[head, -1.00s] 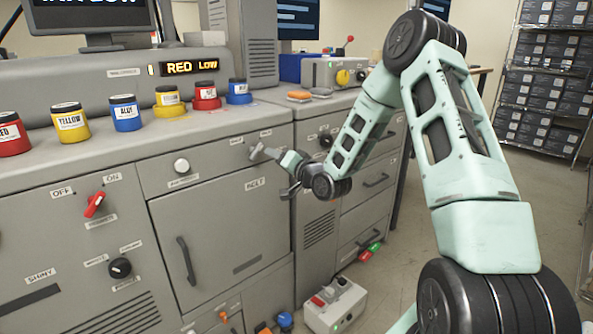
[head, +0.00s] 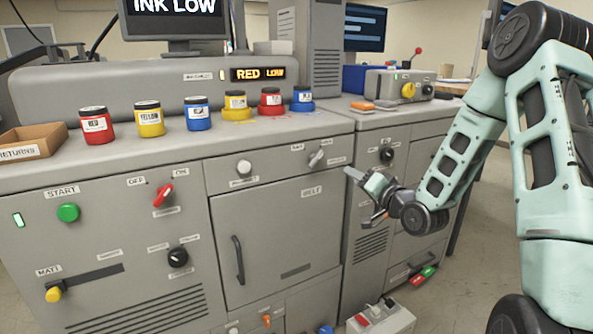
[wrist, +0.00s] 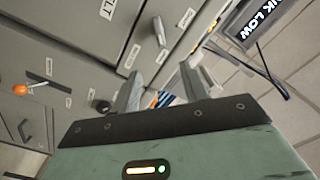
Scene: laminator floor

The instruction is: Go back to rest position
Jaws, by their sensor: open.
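My gripper (head: 361,196) hangs in the air in front of the grey machine, just right of the MELT door. Its two fingers are apart with nothing between them. The wrist view shows both fingers (wrist: 160,88) spread and empty, with the tilted machine front beyond. A silver knob (head: 318,158) on the machine front is left of and above the gripper, apart from it. My arm is bent, with its elbow high at the right of the head view.
Ink jars, such as the blue one (head: 197,114), stand along the machine top beside a RETURNS box (head: 32,142). A red switch (head: 164,195) and green START button (head: 68,212) are on the front. A white box (head: 381,319) sits on the floor below the gripper.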

